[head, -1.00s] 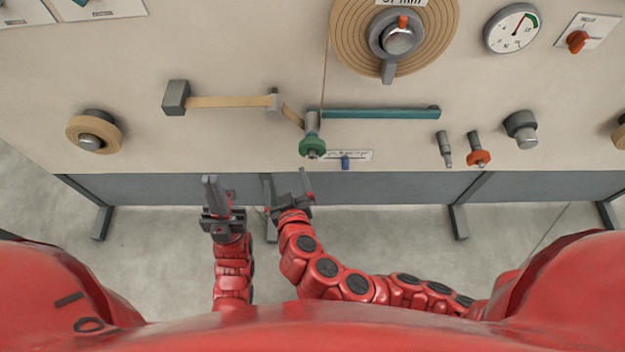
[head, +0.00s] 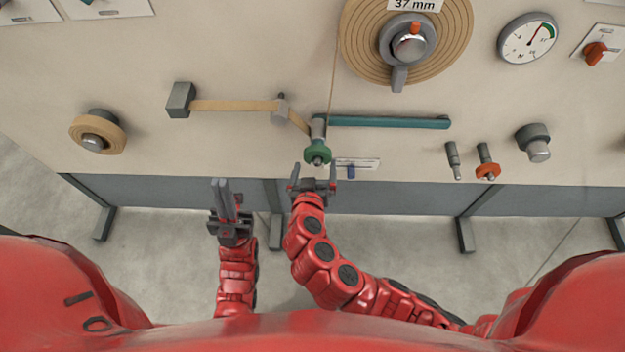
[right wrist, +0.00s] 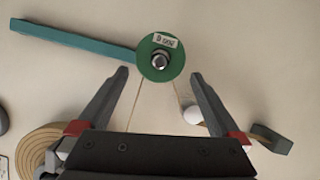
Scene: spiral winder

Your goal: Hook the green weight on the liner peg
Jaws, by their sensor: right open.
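The green weight (head: 325,153), a disc with a hole, sits around a grey peg (head: 318,127) at the left end of the teal arm (head: 390,122). In the right wrist view the green weight (right wrist: 146,62) faces me with a small label, just beyond and between my fingertips. My right gripper (head: 313,170) is open and empty, just below the weight and apart from it. My left gripper (head: 222,184) has its fingers together and is empty, lower left. An empty grey peg (head: 453,156) stands to the right; I cannot read which peg is the liner peg.
An orange weight (head: 488,171) sits on the peg right of the empty one. A knob (head: 538,148) stands further right. A tan strip (head: 235,105) runs left to a grey block (head: 180,100).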

